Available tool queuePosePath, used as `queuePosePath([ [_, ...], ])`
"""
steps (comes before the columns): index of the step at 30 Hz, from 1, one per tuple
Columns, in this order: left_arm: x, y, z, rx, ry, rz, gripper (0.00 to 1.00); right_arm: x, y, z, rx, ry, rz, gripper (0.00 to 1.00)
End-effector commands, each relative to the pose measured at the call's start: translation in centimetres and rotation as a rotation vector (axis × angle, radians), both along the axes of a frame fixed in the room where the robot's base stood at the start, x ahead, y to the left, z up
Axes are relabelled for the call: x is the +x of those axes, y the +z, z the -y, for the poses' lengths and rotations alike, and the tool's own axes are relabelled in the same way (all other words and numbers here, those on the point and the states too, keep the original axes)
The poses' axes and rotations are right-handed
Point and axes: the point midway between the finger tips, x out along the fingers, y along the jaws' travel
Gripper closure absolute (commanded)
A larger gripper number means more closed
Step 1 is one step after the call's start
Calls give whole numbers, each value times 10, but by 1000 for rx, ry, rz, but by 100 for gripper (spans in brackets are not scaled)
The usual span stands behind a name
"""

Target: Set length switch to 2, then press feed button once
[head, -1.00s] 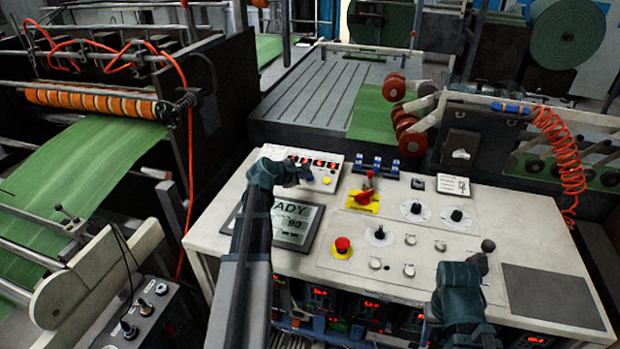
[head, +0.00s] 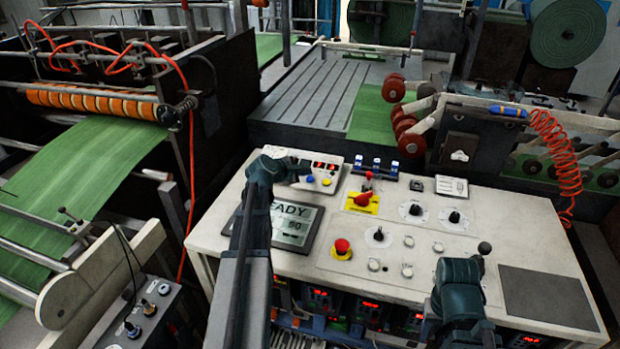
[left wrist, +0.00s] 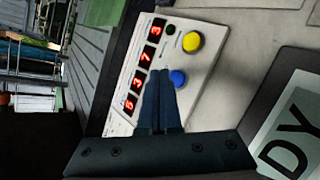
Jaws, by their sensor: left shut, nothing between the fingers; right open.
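My left gripper (head: 300,170) is shut and empty over the small white panel at the console's back left. In the left wrist view its fingertips (left wrist: 160,75) appear beside the blue button (left wrist: 178,78); contact cannot be told. A yellow button (left wrist: 193,41) sits beside the blue one. Three black rotary switches show on pale dials: front (head: 378,235), middle (head: 414,209) and right (head: 455,217). Their labels are too small to read, so I cannot tell which is the length switch or which button is feed. My right gripper (head: 482,252) is open near the console's right side, apart from the switches.
A red emergency button (head: 342,246) and a red handle on a yellow plate (head: 361,202) stand mid-console. A screen (head: 294,226) reads "READY", partly hidden by my left arm. Red digit displays (left wrist: 147,55) line the small panel. A dark pad (head: 545,297) lies at right.

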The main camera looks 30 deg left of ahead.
Motion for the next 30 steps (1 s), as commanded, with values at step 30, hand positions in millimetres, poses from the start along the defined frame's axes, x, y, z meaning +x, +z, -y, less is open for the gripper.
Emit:
queuePosePath([
  [30, -10, 44, 2, 0, 0, 0, 100, 0, 44, 0, 0, 0, 0, 50],
])
